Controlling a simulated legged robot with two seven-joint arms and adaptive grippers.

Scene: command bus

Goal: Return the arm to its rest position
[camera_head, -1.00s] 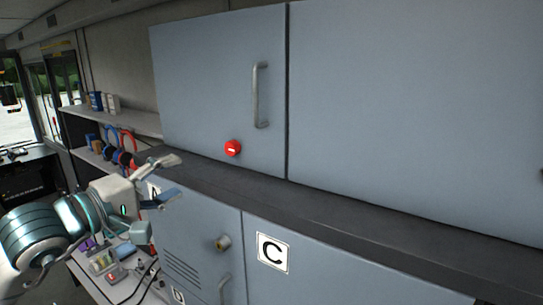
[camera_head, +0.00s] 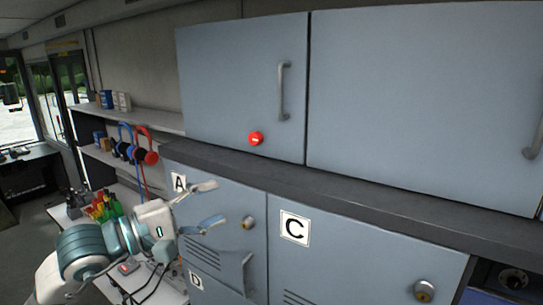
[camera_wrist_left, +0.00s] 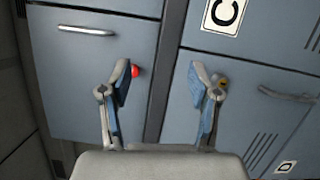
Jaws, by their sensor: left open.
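My left gripper (camera_head: 212,204) is open and empty, its two fingers apart in front of the lower cabinet door marked A (camera_head: 179,183). In the left wrist view the gripper (camera_wrist_left: 160,85) also shows with nothing between its fingers. A red round button (camera_head: 256,139) sits on the upper blue-grey cabinet door (camera_head: 240,80), above and to the right of the gripper. In the left wrist view the red button (camera_wrist_left: 135,71) shows beside the left finger. My right gripper is not in view.
A dark ledge (camera_head: 340,185) juts out between the upper and lower cabinets. The door marked C (camera_head: 295,229) is to the right.

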